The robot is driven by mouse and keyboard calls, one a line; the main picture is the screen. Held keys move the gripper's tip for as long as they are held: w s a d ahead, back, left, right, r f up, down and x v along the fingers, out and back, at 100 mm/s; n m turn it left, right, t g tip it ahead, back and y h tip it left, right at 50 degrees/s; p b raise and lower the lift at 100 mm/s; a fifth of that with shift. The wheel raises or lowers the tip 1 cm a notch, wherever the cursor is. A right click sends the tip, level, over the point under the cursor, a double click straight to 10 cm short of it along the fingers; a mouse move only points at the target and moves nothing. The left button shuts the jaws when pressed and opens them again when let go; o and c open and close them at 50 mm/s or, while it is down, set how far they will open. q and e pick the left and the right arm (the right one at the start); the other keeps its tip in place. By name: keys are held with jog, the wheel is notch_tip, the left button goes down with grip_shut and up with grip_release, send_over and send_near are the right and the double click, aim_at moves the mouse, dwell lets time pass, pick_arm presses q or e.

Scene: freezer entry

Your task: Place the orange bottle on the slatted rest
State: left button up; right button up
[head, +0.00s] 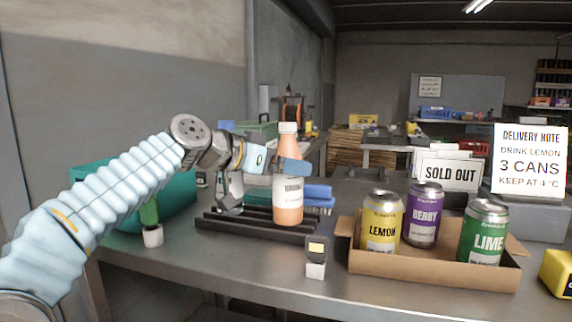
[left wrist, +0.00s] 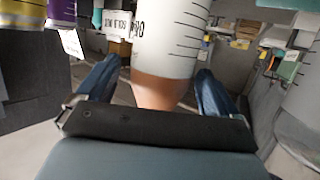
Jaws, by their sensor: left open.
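The orange bottle (head: 288,206), with a pale cap and a white label band, is upright over the black slatted rest (head: 222,222) in the head view. Its base appears to be on the slats. My left gripper (head: 284,165) is at the bottle's upper part, with a blue finger across its front. In the left wrist view the bottle (left wrist: 163,92) lies between the two blue fingers of the gripper (left wrist: 155,85), which is open around it. My right gripper is not in view.
A cardboard tray (head: 435,272) with lemon, berry and lime cans stands to the right. A small scanner-like device (head: 316,262) stands in front of the rest. A teal bin (head: 178,205) is behind my left arm. A blue crate (head: 320,196) is behind the bottle.

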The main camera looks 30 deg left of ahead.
pick_arm(q)
jog(key=v, duration=1.1)
jog(key=shift+b, duration=0.4)
jog(key=shift+s+a, duration=0.1)
jog(key=shift+s, duration=0.05)
